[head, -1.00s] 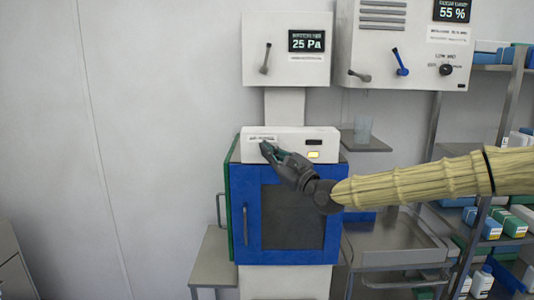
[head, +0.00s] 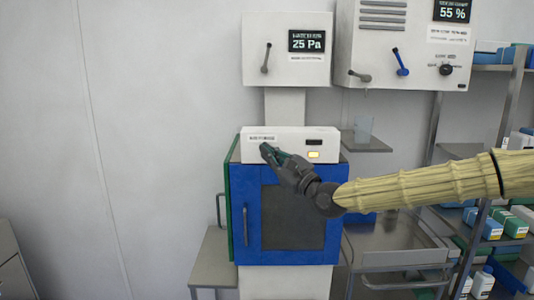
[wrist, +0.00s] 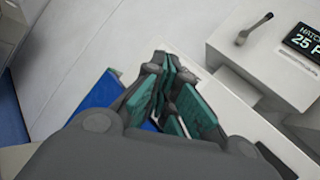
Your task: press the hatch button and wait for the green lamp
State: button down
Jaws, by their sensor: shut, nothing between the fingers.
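The hatch (head: 292,220) is a blue-framed door with a dark window, a grey vertical handle and a green left side; it looks shut. Above it is a white control box (head: 300,134) with a label, a dark slot and a lit amber lamp (head: 314,155). No green light shows on it. My gripper (head: 268,152) is shut and empty, its teal fingertips in front of the left part of the box, below the label. I cannot tell whether they touch it. The hatch button is not distinguishable; my gripper may hide it. In the wrist view the fingers (wrist: 172,95) point at the white box.
A panel reading 25 Pa (head: 287,48) with a lever hangs above. A second panel (head: 403,42) with levers reads 55 %. A steel trolley (head: 405,258) and stocked shelves (head: 490,150) stand at right.

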jog(key=s, duration=0.5)
jog(key=shift+b, duration=0.35)
jog(key=shift+w, duration=0.1)
dwell(0.4)
jog(key=s+a+f+n+g+h, duration=0.2)
jog(key=f, duration=1.1)
jog(key=s+a+f+n+g+h, duration=0.1)
jog(key=s+a+f+n+g, duration=0.15)
jog(key=f, duration=1.05)
jog(key=s+d+f+n+g+h, duration=0.2)
jog(key=s+f, duration=0.4)
jog(key=f, duration=0.5)
jog(key=s+d+f+n+g+h, duration=0.1)
jog(key=s+d+f+n+g, duration=0.15)
jog(key=s+f, duration=0.55)
jog(key=s+d+f+n+g+h, duration=0.2)
jog(key=s+d+f+n, duration=0.15)
jog(key=s+f, duration=0.45)
jog(key=s+d+f+n+g+h, duration=0.1)
jog(key=s+d+f+n+h, duration=0.1)
jog(key=s+d+f, duration=0.6)
jog(key=s+d+f+n+g+h, duration=0.1)
jog(key=s+d+f+n+h, duration=0.1)
jog(key=s+d, duration=0.3)
jog(key=s+d+f+n+g+h, duration=0.2)
jog(key=s+d+f+n, duration=0.3)
jog(key=s, duration=0.5)
jog(key=shift+d+g+h, duration=0.3)
jog(key=shift+d, duration=0.05)
